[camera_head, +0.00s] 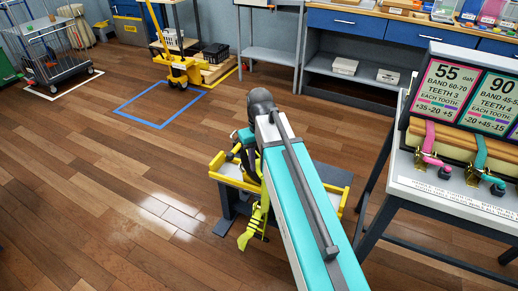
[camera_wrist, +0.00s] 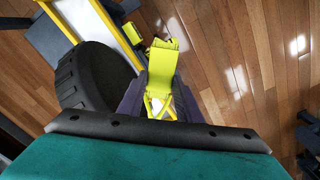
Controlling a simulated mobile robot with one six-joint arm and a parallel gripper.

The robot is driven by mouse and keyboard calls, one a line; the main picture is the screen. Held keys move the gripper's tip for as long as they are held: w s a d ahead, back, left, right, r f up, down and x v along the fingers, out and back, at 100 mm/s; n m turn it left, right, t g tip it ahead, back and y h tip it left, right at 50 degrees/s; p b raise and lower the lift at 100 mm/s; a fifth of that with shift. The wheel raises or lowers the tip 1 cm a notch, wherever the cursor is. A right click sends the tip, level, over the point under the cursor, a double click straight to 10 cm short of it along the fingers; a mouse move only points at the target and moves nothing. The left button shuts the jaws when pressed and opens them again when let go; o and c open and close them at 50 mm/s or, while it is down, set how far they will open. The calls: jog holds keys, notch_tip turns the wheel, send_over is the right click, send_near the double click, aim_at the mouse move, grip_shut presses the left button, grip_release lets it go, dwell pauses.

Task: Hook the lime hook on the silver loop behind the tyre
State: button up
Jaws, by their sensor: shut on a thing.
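In the wrist view, my gripper (camera_wrist: 163,100) has its dark fingers on either side of a lime piece, the lime hook (camera_wrist: 168,62) with its fitting. The lime part sticks out past the fingertips. A black tyre (camera_wrist: 92,78) stands just left of the fingers, close to them; I cannot tell if they touch. In the head view, lime parts (camera_head: 254,224) hang low beside my teal arm, by the yellow-railed stand (camera_head: 232,178). My arm hides much of this area. I cannot make out the silver loop in either view.
A grey bench (camera_head: 455,195) with a sign board (camera_head: 465,95) and strap samples stands on the right. Blue drawers (camera_head: 358,30) and a yellow pallet jack (camera_head: 178,68) are at the back. The wooden floor (camera_head: 100,180) left of the stand is clear.

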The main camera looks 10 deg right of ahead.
jog(key=shift+s+m+p, duration=0.9)
jog(key=shift+s+p, duration=0.55)
jog(key=shift+p, duration=1.2)
jog(key=shift+s+f+m+p, duration=0.15)
jog(key=shift+s+m+p, duration=0.15)
jog(key=shift+p, duration=0.25)
jog(key=shift+s, duration=0.1)
